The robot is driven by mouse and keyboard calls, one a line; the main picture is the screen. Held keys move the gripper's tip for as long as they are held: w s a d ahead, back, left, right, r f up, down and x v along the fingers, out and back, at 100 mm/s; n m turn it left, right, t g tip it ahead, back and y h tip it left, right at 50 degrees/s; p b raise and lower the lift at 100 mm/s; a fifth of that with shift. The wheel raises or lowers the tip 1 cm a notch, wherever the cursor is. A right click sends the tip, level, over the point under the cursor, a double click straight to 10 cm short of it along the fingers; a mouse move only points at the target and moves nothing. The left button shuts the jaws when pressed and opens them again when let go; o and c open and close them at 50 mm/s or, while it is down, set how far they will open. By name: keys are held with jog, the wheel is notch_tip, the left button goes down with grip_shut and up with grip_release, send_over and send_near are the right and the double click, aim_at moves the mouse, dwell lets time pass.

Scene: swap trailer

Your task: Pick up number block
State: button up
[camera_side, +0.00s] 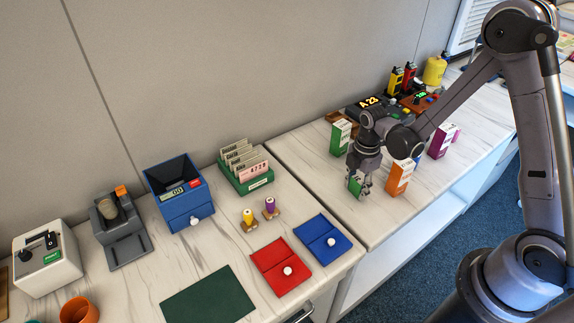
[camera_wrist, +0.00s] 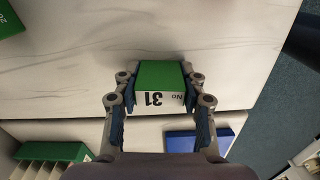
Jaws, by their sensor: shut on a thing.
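My gripper (camera_side: 362,176) points down near the left part of the right-hand worktop. It is shut on a green and white number block (camera_side: 354,187). In the wrist view this number block (camera_wrist: 160,74) sits between both fingers, with a green face and a white face marked "No 31". The fingers press on its two sides and hide part of it in the side view. I cannot tell whether its bottom touches the worktop. Another green and white block (camera_side: 340,138) stands behind the gripper. An orange block (camera_side: 400,177) stands close to its right, and a purple block (camera_side: 440,141) farther right.
A device with a lit "A 23" display (camera_side: 369,103) is at the back. On the left worktop are a green card rack (camera_side: 259,183), a blue box (camera_side: 187,207), red tray (camera_side: 280,267) and blue tray (camera_side: 322,239). Worktop in front of the held block is clear.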

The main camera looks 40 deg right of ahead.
aim_at(358, 180)
notch_tip(358, 180, up, 10)
jog(key=shift+f, duration=0.1)
jog(key=w+d+m, duration=0.8)
jog(key=d+m, duration=0.5)
jog(key=m, duration=0.4)
jog(key=s+d, duration=0.1)
jog(key=d, duration=2)
jog(key=shift+f, duration=4.8)
